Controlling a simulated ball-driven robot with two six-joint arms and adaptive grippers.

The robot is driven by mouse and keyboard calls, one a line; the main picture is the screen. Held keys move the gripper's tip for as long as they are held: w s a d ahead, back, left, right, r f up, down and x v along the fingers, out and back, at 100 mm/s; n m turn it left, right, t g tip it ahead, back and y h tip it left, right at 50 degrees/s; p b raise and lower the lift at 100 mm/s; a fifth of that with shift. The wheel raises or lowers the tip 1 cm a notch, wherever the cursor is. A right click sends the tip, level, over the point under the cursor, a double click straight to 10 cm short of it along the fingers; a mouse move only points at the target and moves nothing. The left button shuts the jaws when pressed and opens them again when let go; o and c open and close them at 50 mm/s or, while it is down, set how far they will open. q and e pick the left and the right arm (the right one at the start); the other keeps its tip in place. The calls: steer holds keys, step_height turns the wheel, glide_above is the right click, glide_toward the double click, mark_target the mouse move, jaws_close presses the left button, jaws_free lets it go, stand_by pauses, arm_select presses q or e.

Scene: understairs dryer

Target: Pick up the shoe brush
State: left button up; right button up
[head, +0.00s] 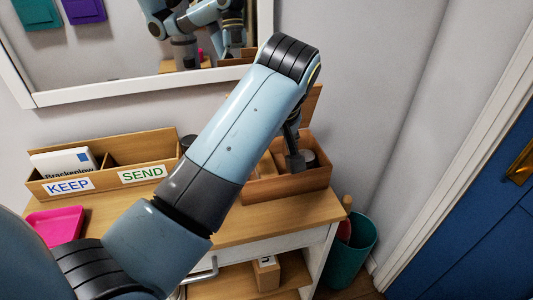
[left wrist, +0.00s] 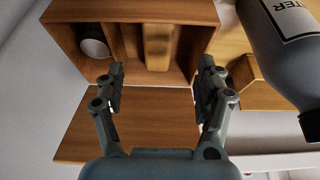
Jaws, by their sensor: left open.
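A small wooden box (head: 292,186) with its lid up stands on the right end of the wooden top. In the left wrist view the box (left wrist: 205,14) shows compartments, with a round tin (left wrist: 95,47) in one. A tan wooden block (left wrist: 158,46), which looks like the shoe brush, lies in another; its bristles are not visible. My left gripper (left wrist: 160,88) is open and empty, its fingers apart at the box's edge with the block between and beyond them. In the head view my left gripper (head: 294,160) is over the box, partly hidden by its arm.
A KEEP/SEND wooden organiser (head: 105,180) and a pink tray (head: 54,225) are at left. A grey bottle (left wrist: 283,50) stands close beside the box. The box's lid (left wrist: 130,130) rises near the fingers. A mirror (head: 150,88) hangs behind; a teal bin (head: 350,250) stands at right.

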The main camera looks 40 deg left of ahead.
mark_target(266, 165)
arm_select(q)
steer(key=x, duration=0.5)
steer(key=shift+w+a+f, duration=0.1)
steer(key=shift+a+f, duration=0.05)
steer(key=x, duration=0.4)
steer(key=shift+w+a+f, duration=0.1)
steer(key=shift+w+f, duration=0.15)
steer(key=shift+w, duration=0.1)
steer(key=shift+w+a+f, duration=0.1)
steer(key=shift+f, duration=0.15)
steer(key=c, duration=1.3)
arm_select(e)
steer(key=shift+s+d+f, duration=0.15)
steer(key=shift+s+d, duration=0.15)
steer(key=shift+s, duration=0.25)
steer(key=shift+s+d+f, duration=0.1)
steer(key=shift+s+d, duration=0.2)
steer(key=shift+s, duration=0.25)
steer(key=shift+r, duration=0.1)
